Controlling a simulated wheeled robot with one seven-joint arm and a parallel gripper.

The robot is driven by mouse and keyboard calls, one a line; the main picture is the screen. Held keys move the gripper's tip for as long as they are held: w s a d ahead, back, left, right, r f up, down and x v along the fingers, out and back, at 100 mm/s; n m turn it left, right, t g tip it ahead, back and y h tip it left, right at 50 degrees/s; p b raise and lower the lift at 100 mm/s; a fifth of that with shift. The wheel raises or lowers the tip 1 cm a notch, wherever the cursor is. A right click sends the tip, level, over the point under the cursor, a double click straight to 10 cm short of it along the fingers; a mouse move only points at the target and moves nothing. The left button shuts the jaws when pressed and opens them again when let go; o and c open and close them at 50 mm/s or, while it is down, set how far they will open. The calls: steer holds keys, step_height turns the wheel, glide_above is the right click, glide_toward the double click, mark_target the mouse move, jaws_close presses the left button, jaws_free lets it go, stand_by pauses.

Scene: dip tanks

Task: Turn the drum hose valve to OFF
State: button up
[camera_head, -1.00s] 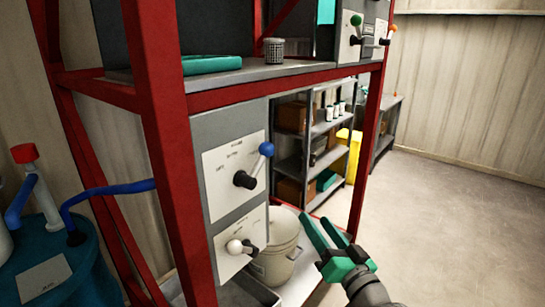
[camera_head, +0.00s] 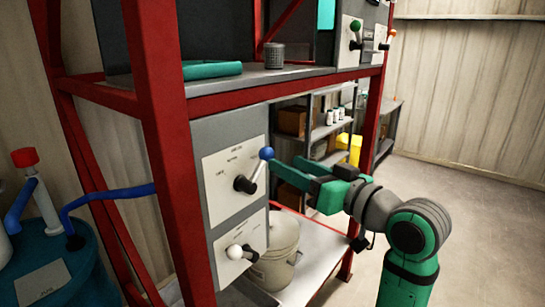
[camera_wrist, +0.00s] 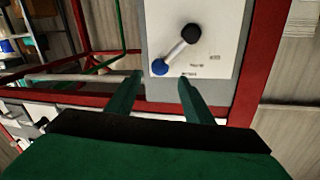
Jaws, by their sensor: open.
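A blue-knobbed valve lever (camera_head: 255,170) is mounted on a white label plate (camera_head: 230,182) on a grey panel. Its lever slants up and to the right from a black hub. In the wrist view the blue knob (camera_wrist: 160,67) lies just ahead of my fingertips, roughly between them. My gripper (camera_head: 287,171) is open and empty, just right of the blue knob. It also shows in the wrist view (camera_wrist: 160,76), with one green finger on each side. The plate's lettering is too small to read surely. A white-knobbed lever (camera_head: 240,252) sits on a lower plate.
A red frame post (camera_head: 170,150) stands left of the panel. A blue drum (camera_head: 60,270) with a blue hose (camera_head: 105,195) is at the far left. A bucket (camera_head: 278,245) stands on a low shelf below my gripper. Open floor (camera_head: 480,220) lies to the right.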

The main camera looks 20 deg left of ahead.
mark_target(271, 156)
steer(key=x, duration=0.7)
steer(key=shift+d, duration=0.1)
steer(key=shift+c, duration=0.2)
jaws_close()
